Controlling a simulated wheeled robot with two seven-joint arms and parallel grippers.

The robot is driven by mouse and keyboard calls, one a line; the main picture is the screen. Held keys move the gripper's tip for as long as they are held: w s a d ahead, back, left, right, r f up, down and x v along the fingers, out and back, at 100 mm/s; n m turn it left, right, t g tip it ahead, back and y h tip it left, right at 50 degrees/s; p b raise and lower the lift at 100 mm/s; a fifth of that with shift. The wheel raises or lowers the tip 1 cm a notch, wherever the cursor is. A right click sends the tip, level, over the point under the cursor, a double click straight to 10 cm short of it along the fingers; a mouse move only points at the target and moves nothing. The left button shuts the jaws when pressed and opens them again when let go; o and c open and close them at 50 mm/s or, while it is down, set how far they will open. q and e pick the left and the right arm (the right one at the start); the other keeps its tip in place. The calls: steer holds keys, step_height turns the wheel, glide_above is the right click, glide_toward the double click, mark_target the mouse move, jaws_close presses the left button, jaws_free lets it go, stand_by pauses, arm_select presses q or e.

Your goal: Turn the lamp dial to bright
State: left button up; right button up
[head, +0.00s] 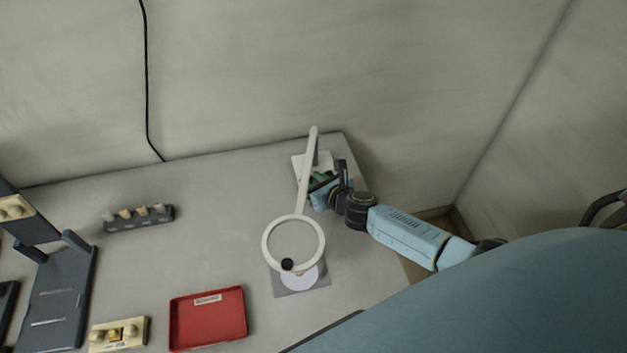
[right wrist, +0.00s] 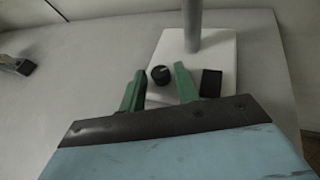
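The lamp is a white ring head (head: 266,252) on a white arm that rises from a white base (head: 298,162) at the back right of the table. In the right wrist view the base (right wrist: 222,62) carries a round black dial (right wrist: 161,75) with a light mark and a black rectangular part (right wrist: 211,83). My right gripper (right wrist: 158,82) is open, its two green fingers apart. The dial shows in the gap between the fingertips; I cannot tell whether they touch it. In the head view the lamp arm partly hides this gripper (head: 318,180). My left gripper is not in view.
A grey plate with a white disc (head: 300,280) lies under the ring head. A red tray (head: 240,318), a dark rack with small pieces (head: 140,222), a beige block (head: 118,335) and a dark stand (head: 62,300) are to the left. The wall stands close behind.

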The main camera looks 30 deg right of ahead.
jaws_close()
